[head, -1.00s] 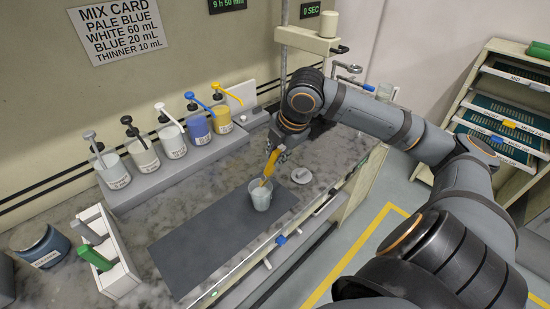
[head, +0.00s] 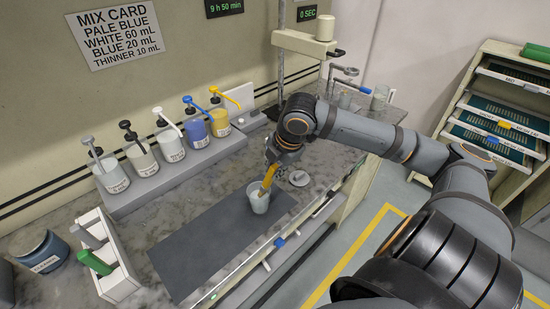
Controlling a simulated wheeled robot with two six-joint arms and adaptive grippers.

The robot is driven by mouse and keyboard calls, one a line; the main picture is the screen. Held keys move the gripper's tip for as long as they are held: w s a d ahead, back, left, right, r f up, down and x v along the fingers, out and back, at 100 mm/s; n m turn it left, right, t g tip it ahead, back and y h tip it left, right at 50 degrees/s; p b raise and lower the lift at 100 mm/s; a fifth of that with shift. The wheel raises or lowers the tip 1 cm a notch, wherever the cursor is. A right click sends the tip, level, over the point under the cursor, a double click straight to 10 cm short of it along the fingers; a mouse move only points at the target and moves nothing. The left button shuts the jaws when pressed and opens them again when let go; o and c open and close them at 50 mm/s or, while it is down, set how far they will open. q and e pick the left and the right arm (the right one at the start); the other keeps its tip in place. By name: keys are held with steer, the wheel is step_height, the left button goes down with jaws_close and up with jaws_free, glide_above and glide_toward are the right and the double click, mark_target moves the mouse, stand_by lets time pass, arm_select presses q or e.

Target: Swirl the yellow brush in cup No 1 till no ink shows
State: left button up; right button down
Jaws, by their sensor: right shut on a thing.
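The yellow brush (head: 266,181) stands tilted with its lower end inside a pale grey cup (head: 259,203). The cup is upright on the dark mat (head: 210,245), near its right end. My right gripper (head: 272,164) is shut on the upper part of the brush, just above the cup's rim. The ink and the inside of the cup cannot be made out, and no number on the cup is readable. My left gripper is not in view.
A round grey lid (head: 299,178) lies just right of the cup. Several pump bottles (head: 171,144) stand on a raised shelf behind. A white rack (head: 117,270) with a green-handled tool (head: 95,262) is at the left. The mat's middle is clear.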

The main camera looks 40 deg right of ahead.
mark_target(270, 184)
steer(key=b+x, duration=0.2)
steer(key=b, duration=0.1)
steer(key=shift+f, duration=0.15)
steer(key=shift+b+x, duration=0.8)
steer(key=shift+b, duration=0.2)
steer(key=shift+x, duration=1.2)
steer(key=shift+s+d, duration=0.1)
steer(key=shift+s, duration=0.05)
